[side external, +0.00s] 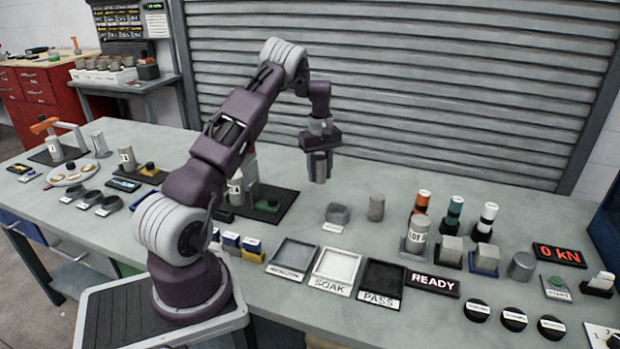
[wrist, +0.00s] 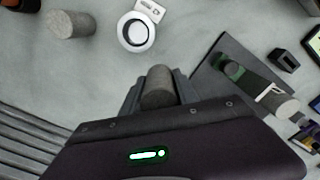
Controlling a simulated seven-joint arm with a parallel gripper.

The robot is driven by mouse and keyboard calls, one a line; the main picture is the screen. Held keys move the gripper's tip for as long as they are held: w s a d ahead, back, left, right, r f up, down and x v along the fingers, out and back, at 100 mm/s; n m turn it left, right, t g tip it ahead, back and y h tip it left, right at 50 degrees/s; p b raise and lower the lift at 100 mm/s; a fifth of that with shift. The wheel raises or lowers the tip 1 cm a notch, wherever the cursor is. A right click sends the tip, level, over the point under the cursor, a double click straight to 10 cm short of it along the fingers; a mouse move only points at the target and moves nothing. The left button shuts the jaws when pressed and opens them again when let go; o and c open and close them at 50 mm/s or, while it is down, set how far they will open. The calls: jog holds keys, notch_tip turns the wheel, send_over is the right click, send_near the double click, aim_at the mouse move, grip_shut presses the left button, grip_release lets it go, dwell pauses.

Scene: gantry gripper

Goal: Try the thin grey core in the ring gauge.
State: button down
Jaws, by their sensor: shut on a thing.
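My gripper (side external: 319,170) is shut on a grey cylinder, the thin grey core (wrist: 158,86), and holds it upright, well above the bench. The core's rounded end shows between the two fingers in the wrist view; in the side view the fingers mostly hide it. The ring gauge (side external: 338,213) is a short grey ring on the bench, with a small white label in front. In the wrist view the ring gauge (wrist: 137,32) looks pale with a round opening, ahead of the held core and apart from it.
Another grey core (side external: 376,207) stands on the bench right of the ring gauge. A dark base with a green pad (side external: 267,204) lies to the left. Labelled trays, including the white SOAK tray (side external: 334,266), sit in front. Bottles and blocks stand further right.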

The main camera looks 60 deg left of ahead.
jog(key=w+d+m, duration=0.2)
jog(key=d+m, duration=0.1)
jog(key=d, duration=0.4)
jog(key=shift+w+f, duration=0.15)
jog(key=shift+w, duration=0.25)
jog(key=shift+f, duration=2.6)
jog(key=shift+f, duration=0.65)
jog(key=c, duration=0.9)
grip_release()
jog(key=shift+o, duration=0.2)
notch_tip(320, 180, up, 7)
